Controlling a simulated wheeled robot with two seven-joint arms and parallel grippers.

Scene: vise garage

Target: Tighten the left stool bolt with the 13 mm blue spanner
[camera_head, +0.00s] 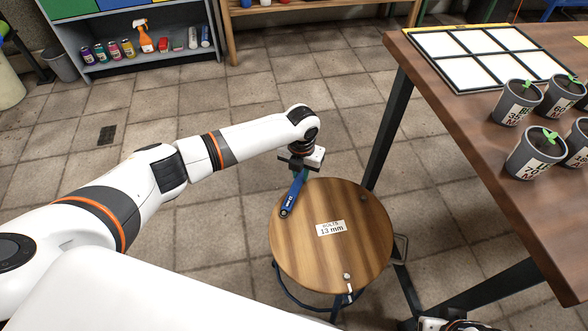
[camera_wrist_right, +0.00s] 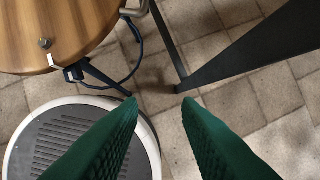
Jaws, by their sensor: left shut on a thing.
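The round wooden stool (camera_head: 345,245) carries a label reading "BOLTS 13 mm" (camera_head: 331,228). One bolt (camera_head: 347,276) shows near its front edge and another (camera_head: 363,197) at its back right; no bolt shows at its left side. My left gripper (camera_head: 299,168), at the stool's back left, is shut on the blue spanner (camera_head: 292,193). The spanner's free end lies over the stool's left edge; whether it is around a bolt I cannot tell. In the right wrist view my right gripper (camera_wrist_right: 161,103) is open and empty, beside the stool (camera_wrist_right: 60,25) and its front bolt (camera_wrist_right: 45,43).
A wooden table (camera_head: 470,115) with a framed panel (camera_head: 488,55) and several potted plants (camera_head: 536,153) stands at the right, its dark leg (camera_head: 388,130) close to the stool. A shelf (camera_head: 135,62) with bottles and cans is at the back left. The tiled floor between is clear.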

